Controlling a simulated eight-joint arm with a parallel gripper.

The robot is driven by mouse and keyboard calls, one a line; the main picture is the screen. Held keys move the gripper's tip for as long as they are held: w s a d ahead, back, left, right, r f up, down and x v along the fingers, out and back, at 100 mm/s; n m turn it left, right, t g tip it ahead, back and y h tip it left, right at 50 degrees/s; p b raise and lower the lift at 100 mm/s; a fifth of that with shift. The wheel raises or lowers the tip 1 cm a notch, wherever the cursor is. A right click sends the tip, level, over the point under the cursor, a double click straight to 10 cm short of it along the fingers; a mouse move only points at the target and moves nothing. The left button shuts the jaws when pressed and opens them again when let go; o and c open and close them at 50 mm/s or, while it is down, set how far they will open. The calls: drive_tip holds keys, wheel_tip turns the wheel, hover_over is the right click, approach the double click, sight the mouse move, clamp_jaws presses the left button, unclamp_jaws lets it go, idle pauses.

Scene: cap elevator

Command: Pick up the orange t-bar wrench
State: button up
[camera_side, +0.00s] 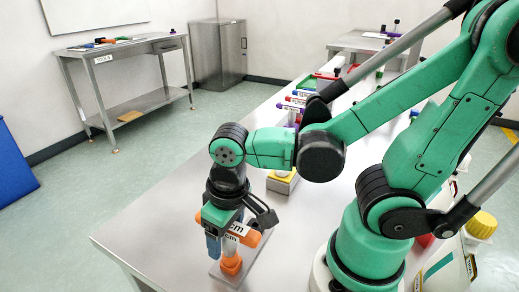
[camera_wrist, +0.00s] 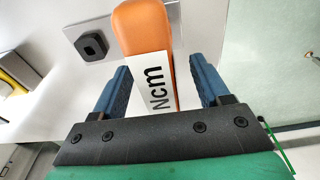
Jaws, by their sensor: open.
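The orange t-bar wrench (camera_side: 231,263) stands upright on a grey plate (camera_side: 222,277) near the front of the steel table. Its crossbar carries a white label reading "Ncm" in the wrist view (camera_wrist: 143,28). My gripper (camera_wrist: 160,65) has its two blue fingers apart, one on each side of the crossbar. Gaps show between the bar and both fingers in that view. In the side view my gripper (camera_side: 213,244) is low at the wrench's top, with one blue finger visible and the other hidden.
A yellow-topped box (camera_side: 282,184) stands farther back on the table. Several colored-cap items (camera_side: 297,98) are behind it. The table (camera_side: 150,233) is clear at left.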

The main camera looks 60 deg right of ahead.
clamp_jaws()
drive_tip(key=shift+r, duration=0.15)
